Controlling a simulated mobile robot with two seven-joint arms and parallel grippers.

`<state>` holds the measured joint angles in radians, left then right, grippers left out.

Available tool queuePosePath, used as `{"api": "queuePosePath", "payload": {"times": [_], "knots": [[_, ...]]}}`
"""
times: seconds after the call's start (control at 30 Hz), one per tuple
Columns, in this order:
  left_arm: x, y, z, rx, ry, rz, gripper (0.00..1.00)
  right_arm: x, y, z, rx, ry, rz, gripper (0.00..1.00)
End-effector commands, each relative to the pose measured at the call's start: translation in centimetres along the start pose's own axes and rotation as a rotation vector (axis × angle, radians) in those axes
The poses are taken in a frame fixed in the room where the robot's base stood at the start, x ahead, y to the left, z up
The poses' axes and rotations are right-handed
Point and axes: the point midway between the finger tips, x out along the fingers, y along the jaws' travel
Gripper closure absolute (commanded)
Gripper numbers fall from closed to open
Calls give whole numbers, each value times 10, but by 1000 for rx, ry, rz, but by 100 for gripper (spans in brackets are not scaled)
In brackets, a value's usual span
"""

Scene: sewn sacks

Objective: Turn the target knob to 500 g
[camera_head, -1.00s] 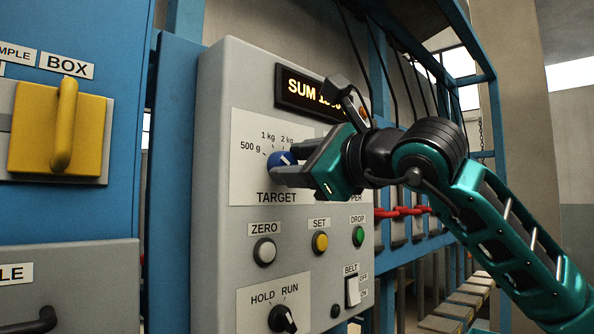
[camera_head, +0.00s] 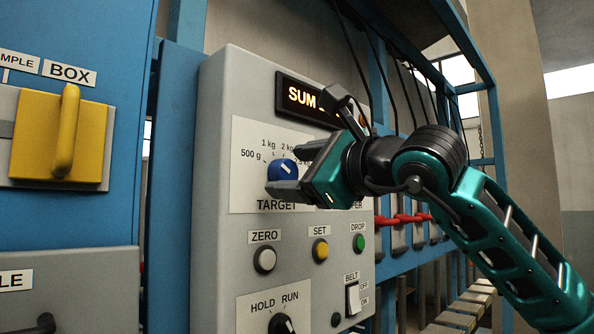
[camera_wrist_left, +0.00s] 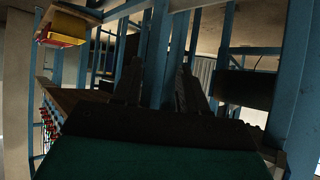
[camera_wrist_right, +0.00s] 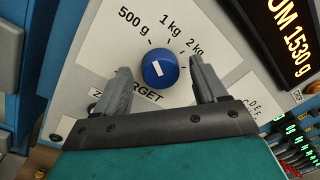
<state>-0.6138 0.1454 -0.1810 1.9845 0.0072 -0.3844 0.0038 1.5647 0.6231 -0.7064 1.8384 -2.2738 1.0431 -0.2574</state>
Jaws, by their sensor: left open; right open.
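The blue target knob (camera_head: 280,171) with a white mark sits on the white dial plate (camera_head: 240,190) of a grey control panel. Labels 500 g, 1 kg and 2 kg lie around it. My right gripper (camera_head: 288,170) is open at the knob, one finger above and one below. In the right wrist view the knob (camera_wrist_right: 160,68) lies between the open fingers (camera_wrist_right: 160,75), with gaps on both sides. I cannot tell exactly which label the mark points at. My left gripper (camera_wrist_left: 158,85) is open and empty in its dark wrist view, away from the panel.
The display (camera_head: 300,97) above the dial reads SUM 1530 g in the right wrist view. ZERO (camera_head: 265,260), SET (camera_head: 320,250) and DROP (camera_head: 359,243) buttons sit below, with a HOLD/RUN knob (camera_head: 281,325) and BELT switch (camera_head: 352,297). A yellow handle (camera_head: 66,130) is at left.

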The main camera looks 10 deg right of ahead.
Motion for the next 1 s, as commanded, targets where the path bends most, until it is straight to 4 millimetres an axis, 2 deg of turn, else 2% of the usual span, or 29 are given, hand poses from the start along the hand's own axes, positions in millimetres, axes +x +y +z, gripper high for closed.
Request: {"api": "queuePosePath", "payload": {"times": [0.27, 0.37, 0.7, 0.83, 1.0], "knots": [[2, 0, 2, 0, 0, 0, 57, -8, 0, -1, 1, 0, -2, 29], [4, 0, 5, -1, -2, 1, 57, -23, 0, -2, 0, 0, -3, 29], [9, 5, 5, -6, 2, 14, 57, -97, 0, -1, -1, 1, -4, 29], [10, 6, 5, -6, 3, 18, 57, -116, 0, -1, -1, 1, -3, 29], [10, 8, 4, -5, 4, 23, 57, -128, 0, 0, -1, 0, -1, 29]]}}
